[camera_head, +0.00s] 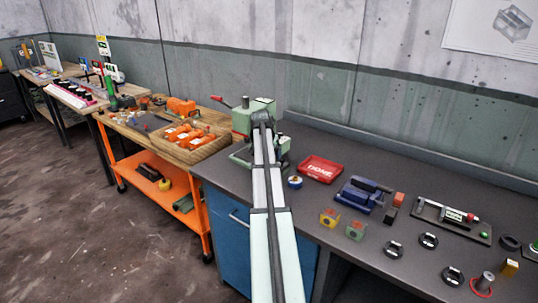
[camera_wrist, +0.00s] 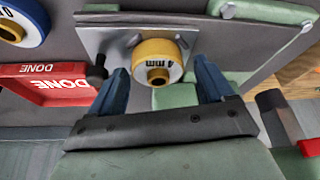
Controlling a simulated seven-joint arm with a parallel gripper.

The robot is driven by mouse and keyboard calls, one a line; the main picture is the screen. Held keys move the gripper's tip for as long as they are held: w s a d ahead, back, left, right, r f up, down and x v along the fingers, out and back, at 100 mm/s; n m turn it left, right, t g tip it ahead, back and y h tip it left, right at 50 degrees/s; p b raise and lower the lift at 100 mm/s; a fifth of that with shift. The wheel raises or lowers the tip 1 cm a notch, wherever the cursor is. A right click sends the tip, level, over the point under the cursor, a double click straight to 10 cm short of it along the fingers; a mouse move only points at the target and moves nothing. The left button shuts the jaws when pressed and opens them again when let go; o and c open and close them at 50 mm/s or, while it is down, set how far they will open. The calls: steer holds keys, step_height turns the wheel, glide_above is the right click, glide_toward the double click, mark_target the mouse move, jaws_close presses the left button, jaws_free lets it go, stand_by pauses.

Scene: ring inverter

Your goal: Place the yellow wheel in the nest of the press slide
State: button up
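The yellow wheel (camera_wrist: 158,62), with a white face marked "4 mm" and a yellow hub, shows in the wrist view. It is at the grey plate of the press slide (camera_wrist: 104,38), between small metal pins. Its exact seating in the nest cannot be told. My gripper (camera_wrist: 161,72) is open, its two blue fingers on either side of the wheel with a visible gap at each side. In the head view, the green press (camera_head: 242,119) stands at the back left of the dark bench, and my arm hides the wheel and the gripper.
A red DONE tray (camera_head: 320,169) and a blue-rimmed wheel (camera_head: 295,182) lie beside the press; both also show in the wrist view. A blue fixture (camera_head: 359,195), yellow block (camera_head: 329,217) and green block (camera_head: 355,230) stand further right. An orange workbench (camera_head: 150,150) is to the left.

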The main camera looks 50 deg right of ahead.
steer(key=v, duration=1.2)
steer(key=shift+r, duration=0.15)
